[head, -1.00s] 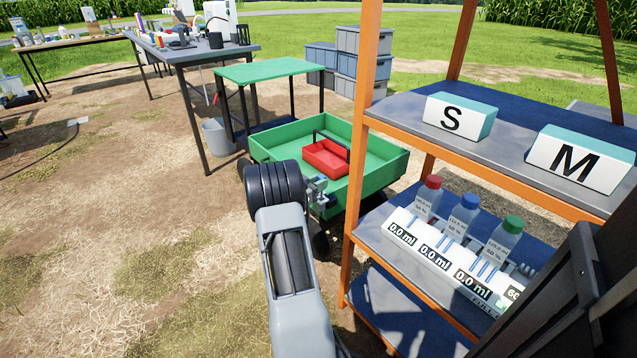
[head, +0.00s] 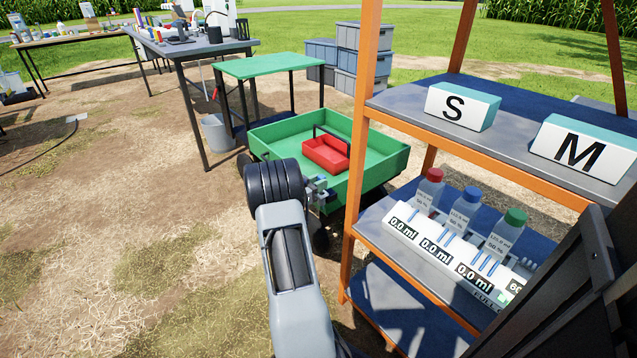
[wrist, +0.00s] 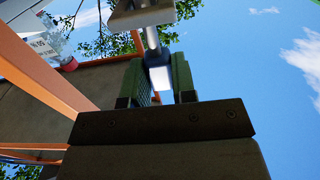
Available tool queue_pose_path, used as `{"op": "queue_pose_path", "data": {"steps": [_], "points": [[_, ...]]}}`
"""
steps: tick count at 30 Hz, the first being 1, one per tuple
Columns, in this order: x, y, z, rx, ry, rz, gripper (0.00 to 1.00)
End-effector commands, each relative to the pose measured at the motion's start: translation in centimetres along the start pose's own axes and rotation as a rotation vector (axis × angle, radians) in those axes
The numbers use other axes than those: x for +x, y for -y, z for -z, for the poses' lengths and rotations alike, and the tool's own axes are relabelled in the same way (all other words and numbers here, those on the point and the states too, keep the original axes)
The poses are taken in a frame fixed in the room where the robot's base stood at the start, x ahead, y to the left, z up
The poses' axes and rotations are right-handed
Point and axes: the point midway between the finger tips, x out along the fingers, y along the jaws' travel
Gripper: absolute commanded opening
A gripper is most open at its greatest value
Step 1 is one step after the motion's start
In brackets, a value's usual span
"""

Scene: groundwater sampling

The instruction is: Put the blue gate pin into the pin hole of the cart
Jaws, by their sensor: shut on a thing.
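My gripper (head: 318,184) is at the near corner of the green cart (head: 384,170), partly hidden behind my wrist. In the wrist view, which looks upside down, its two green-padded fingers (wrist: 160,80) are shut on the gate pin (wrist: 159,76). The held end looks pale blue-white in the glare. A grey shaft runs from it to a pale flat plate (wrist: 140,14) at the top edge. I cannot tell whether the shaft has entered a hole there. The pin hole is not clearly visible in either view.
A red tray (head: 326,153) sits in the cart. An orange-framed shelf (head: 362,130) stands close on the right, with several capped bottles (head: 464,208) and the S (head: 461,106) and M (head: 584,150) blocks. Open ground lies to the left.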

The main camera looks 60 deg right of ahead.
Motion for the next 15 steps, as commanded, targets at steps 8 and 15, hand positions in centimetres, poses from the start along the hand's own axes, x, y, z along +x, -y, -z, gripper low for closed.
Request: {"op": "queue_pose_path", "data": {"steps": [8, 15], "points": [[0.0, 0.0, -0.8, -0.001, 0.0, 0.0, 0.06], [0.0, 0.0, -1.4, -0.001, 0.0, 0.0, 0.06]]}}
